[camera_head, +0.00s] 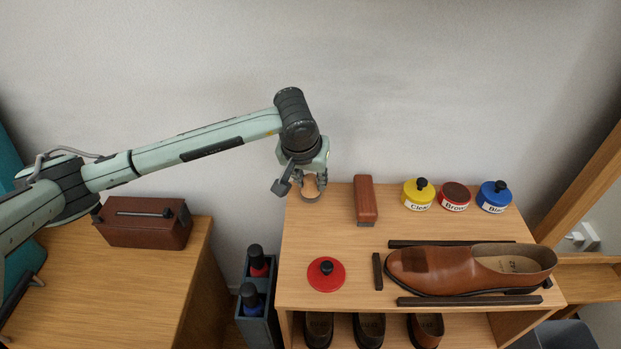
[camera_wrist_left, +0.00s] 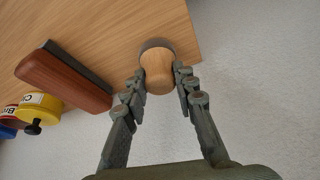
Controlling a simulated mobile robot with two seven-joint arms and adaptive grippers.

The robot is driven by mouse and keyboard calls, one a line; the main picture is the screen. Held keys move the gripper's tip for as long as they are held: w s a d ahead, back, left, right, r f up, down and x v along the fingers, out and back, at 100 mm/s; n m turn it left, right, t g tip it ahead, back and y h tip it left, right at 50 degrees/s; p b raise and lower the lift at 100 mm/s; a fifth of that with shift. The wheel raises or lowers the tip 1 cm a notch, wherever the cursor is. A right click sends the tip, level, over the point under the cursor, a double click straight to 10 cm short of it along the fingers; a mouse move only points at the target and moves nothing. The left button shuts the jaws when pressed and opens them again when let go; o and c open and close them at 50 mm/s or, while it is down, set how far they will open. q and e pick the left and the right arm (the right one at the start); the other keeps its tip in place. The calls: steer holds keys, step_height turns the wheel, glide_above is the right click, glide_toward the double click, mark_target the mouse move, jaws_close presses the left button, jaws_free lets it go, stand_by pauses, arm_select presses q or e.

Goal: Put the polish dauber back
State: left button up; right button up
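The polish dauber (camera_wrist_left: 158,68) has a rounded wooden handle and a dark grey head, seen in the left wrist view. My left gripper (camera_wrist_left: 160,72) has its fingers against both sides of the handle. In the head view my left gripper (camera_head: 312,188) is at the back-left corner of the shoe bench, with the dauber (camera_head: 310,182) mostly hidden between the fingers. I cannot tell if the dauber's head touches the bench top. My right gripper is not in view.
On the bench (camera_head: 300,230) are a wooden brush (camera_head: 365,200), yellow (camera_head: 418,195), brown (camera_head: 453,197) and blue (camera_head: 494,197) tins, a red lid (camera_head: 326,274) and a brown shoe (camera_head: 470,268). The brown tin is open. A brown box (camera_head: 145,222) stands on the left cabinet; a bottle caddy (camera_head: 257,320) stands between.

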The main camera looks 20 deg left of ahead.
arm_select(q)
steer(key=shift+o, duration=2.2)
steer(key=shift+r, duration=0.1)
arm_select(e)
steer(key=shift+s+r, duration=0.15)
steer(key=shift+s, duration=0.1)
arm_select(q)
steer(key=shift+v, duration=0.9)
steer(key=v, duration=1)
steer(key=shift+r, duration=0.15)
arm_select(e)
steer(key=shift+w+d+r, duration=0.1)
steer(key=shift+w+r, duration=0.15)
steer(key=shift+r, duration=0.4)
